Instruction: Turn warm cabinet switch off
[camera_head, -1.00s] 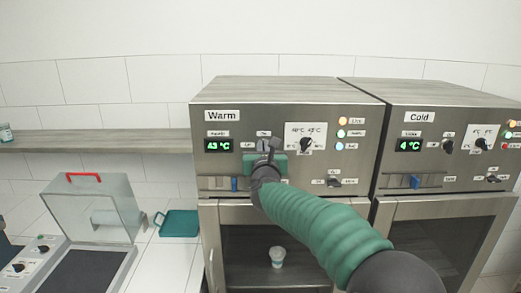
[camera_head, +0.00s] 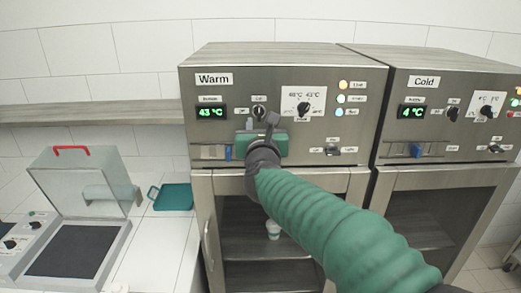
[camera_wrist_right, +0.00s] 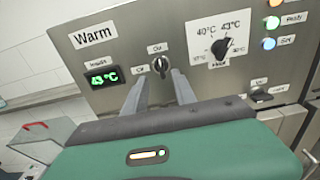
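The warm cabinet (camera_head: 330,65) is a steel unit labelled Warm, with a lit green 43 °C display (camera_head: 210,112). Its small black and silver switch knob (camera_head: 259,111) sits right of the display; it also shows in the right wrist view (camera_wrist_right: 160,65). The knob's handle stands roughly upright between small labels too blurred to read surely. My right gripper (camera_head: 261,123) is in front of the panel, just below the knob. In the wrist view its two fingers (camera_wrist_right: 159,84) are apart, with the knob ahead of the gap and nothing held. My left gripper is not in view.
A larger temperature dial (camera_head: 305,108) and coloured lights (camera_head: 341,99) are right of the switch. A blue slider (camera_head: 228,152) and another knob (camera_head: 333,151) sit lower. The Cold cabinet (camera_head: 440,80) stands right; a clear-lidded device (camera_head: 80,185) and teal tray (camera_head: 173,197) are left.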

